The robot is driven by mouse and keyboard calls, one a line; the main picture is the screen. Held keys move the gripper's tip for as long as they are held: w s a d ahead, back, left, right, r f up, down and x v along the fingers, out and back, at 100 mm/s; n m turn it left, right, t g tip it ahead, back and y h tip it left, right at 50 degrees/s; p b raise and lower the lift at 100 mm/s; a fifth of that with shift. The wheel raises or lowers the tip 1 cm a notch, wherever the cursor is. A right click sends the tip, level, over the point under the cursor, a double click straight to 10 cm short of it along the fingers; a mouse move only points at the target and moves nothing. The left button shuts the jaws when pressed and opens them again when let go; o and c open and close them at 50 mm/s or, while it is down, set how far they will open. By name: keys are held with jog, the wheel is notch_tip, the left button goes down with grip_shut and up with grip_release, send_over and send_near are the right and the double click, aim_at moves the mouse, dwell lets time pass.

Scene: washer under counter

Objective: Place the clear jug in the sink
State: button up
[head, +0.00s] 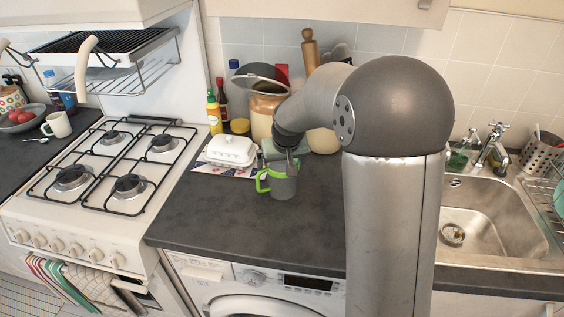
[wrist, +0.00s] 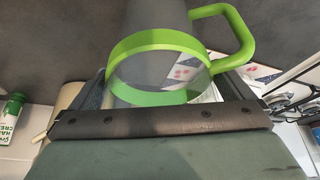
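The clear jug (head: 284,184), grey-looking with a bright green rim and handle, stands upright on the dark counter in the head view. Its handle is on the left there. In the wrist view the jug (wrist: 158,70) fills the upper middle, with its handle at upper right. My gripper (head: 285,161) is right above and around the jug's top. In the wrist view the fingers of my gripper (wrist: 165,92) are wide apart, one on each side of the green rim, with a small gap at the right. The metal sink (head: 480,215) is at the right, its basin partly hidden by my arm.
A white butter dish (head: 231,150) stands left of the jug. Bottles (head: 214,112) and a large brown-and-cream jar (head: 264,108) are behind. The gas hob (head: 115,165) is at left. A tap (head: 492,145) and dish rack (head: 556,195) border the sink. The counter's front is clear.

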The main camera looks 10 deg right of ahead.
jog(key=shift+r, duration=0.1)
jog(key=b+v, duration=0.1)
jog(key=v, duration=1.1)
jog(key=shift+s+r, duration=0.1)
jog(key=s+f+g, duration=0.1)
jog(key=s+f, duration=0.3)
jog(key=s, duration=0.7)
jog(key=s+f+g, duration=0.2)
jog(key=s+f, duration=0.1)
jog(key=s, duration=0.8)
jog(key=shift+d+f, duration=0.35)
jog(key=shift+d, duration=0.05)
jog(key=shift+g, duration=0.5)
jog(key=s, duration=0.1)
jog(key=s+f, duration=0.1)
jog(key=s, duration=0.1)
jog(key=s+f, duration=0.1)
jog(key=s, duration=0.1)
jog(key=shift+s+d+f, duration=0.1)
jog(key=shift+s+f, duration=0.15)
jog(key=c, duration=0.6)
jog(key=shift+s+f, duration=0.15)
jog(key=shift+s, duration=0.1)
jog(key=c, duration=0.8)
